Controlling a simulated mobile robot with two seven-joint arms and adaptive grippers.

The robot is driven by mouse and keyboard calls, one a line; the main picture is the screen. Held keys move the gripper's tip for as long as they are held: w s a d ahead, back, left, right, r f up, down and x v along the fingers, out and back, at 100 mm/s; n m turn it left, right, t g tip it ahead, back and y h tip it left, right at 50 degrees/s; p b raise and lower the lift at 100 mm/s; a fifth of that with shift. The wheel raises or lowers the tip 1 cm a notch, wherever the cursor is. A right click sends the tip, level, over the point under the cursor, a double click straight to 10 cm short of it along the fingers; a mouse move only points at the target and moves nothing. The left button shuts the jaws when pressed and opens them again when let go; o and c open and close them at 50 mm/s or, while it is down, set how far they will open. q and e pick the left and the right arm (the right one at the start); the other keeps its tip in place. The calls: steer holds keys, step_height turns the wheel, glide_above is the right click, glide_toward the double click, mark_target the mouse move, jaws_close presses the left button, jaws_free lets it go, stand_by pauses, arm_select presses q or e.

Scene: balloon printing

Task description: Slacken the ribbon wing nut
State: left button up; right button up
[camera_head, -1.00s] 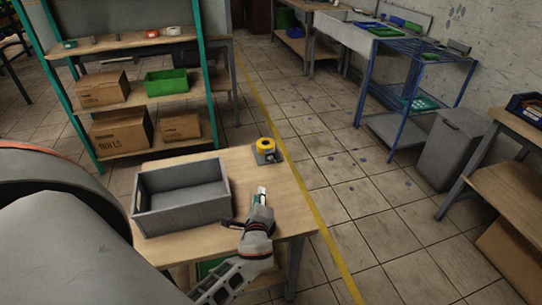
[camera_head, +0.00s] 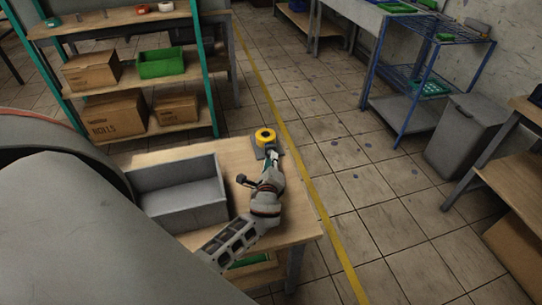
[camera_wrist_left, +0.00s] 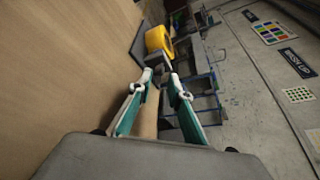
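The ribbon holder shows as a yellow ring-shaped roll (camera_head: 264,136) at the far right corner of the wooden table; the roll also shows in the left wrist view (camera_wrist_left: 158,41), on a dark base (camera_wrist_left: 138,48). My left gripper (camera_head: 271,152) points at the holder from the near side. In the left wrist view its two green-and-white fingers (camera_wrist_left: 161,82) are apart, with nothing clearly held between them. The fingertips are close in front of the holder; I cannot tell whether they touch it. The wing nut is too small or hidden to make out. My right gripper is not in view.
A grey open bin (camera_head: 184,217) stands on the wooden table (camera_head: 240,157) left of my left gripper. Behind is a shelf with cardboard boxes (camera_head: 91,70) and a green crate (camera_head: 161,63). A blue rack (camera_head: 412,103) and grey waste bin (camera_head: 470,135) stand to the right. The floor between is clear.

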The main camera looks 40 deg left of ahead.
arm_select(q)
steer(key=shift+x, duration=1.2)
steer(key=shift+w+a+f, duration=0.15)
steer(key=shift+w+a, duration=0.1)
steer(key=shift+w, duration=0.15)
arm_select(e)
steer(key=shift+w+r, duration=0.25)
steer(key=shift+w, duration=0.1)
